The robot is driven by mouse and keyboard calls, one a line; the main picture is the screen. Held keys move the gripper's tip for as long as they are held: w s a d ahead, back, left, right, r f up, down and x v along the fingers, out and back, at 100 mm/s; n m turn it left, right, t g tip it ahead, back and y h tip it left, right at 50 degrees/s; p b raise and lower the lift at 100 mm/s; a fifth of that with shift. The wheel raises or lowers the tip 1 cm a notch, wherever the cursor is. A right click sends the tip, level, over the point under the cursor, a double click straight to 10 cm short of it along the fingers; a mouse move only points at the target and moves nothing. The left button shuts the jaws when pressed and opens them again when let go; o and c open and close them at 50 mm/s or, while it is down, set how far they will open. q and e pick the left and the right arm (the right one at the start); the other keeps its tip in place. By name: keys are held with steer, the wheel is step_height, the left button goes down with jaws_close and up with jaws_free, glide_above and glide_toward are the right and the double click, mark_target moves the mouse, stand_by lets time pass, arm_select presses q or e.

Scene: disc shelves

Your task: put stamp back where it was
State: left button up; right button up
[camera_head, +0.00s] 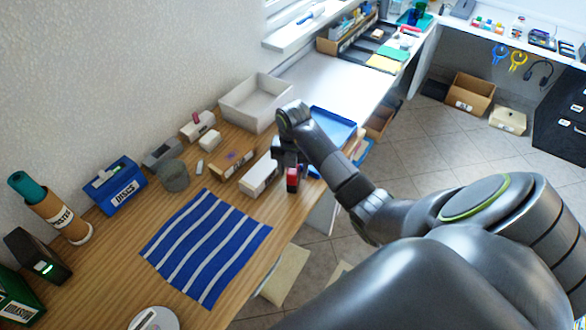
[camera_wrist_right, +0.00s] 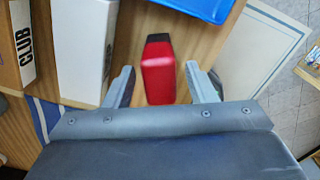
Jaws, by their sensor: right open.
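The stamp, red with a black end, stands near the right edge of the wooden table in the head view (camera_head: 293,181). In the right wrist view the stamp (camera_wrist_right: 160,76) lies between the two fingers, with a gap on each side. My right gripper (camera_head: 286,165) is at the stamp, its jaws open; the open fingers also show in the wrist view (camera_wrist_right: 164,84). My left gripper is not in view.
A white box (camera_head: 259,180) stands close beside the stamp, and a blue tray (camera_head: 335,124) lies behind it. A blue-striped cloth (camera_head: 205,245) covers the front of the table. A white bin (camera_head: 248,108) and small boxes stand along the wall.

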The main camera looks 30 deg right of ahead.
steer(key=shift+r, duration=0.25)
step_height(320, 180, up, 4)
steer(key=shift+w+r+b, duration=0.1)
steer(key=shift+r+b, duration=0.1)
steer(key=shift+b, duration=0.55)
step_height(320, 180, up, 7)
steer(key=p, duration=0.7)
steer(key=shift+r, duration=0.2)
